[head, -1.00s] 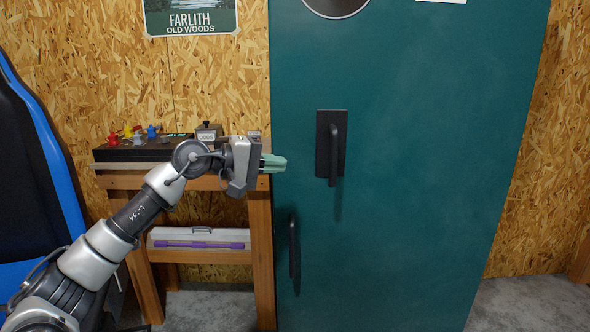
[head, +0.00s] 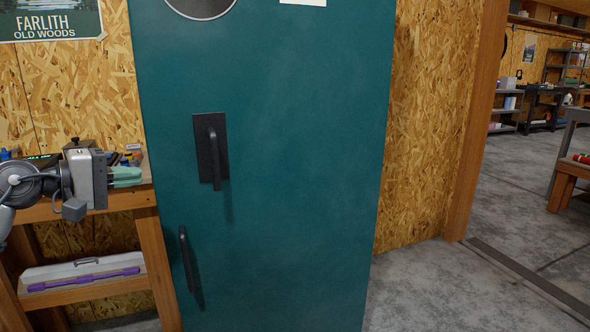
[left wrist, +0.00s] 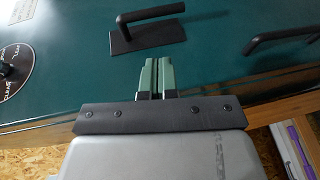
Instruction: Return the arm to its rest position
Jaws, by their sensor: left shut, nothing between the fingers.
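My left gripper (head: 126,176) is at the left of the head view, in front of the wooden bench and left of the teal door. Its green fingers point right and are shut with nothing between them. In the left wrist view, the shut fingers (left wrist: 157,78) show below the black door handle (left wrist: 150,28), apart from it. In the head view the same handle (head: 214,155) stands upright on its black plate, right of the gripper. My right gripper is not in view.
The teal door (head: 290,170) fills the middle, with a second black handle (head: 188,260) low on its left. The wooden bench (head: 155,250) holds small items and a white case with a purple bar (head: 82,280) on its shelf. Open grey floor (head: 420,285) lies at right.

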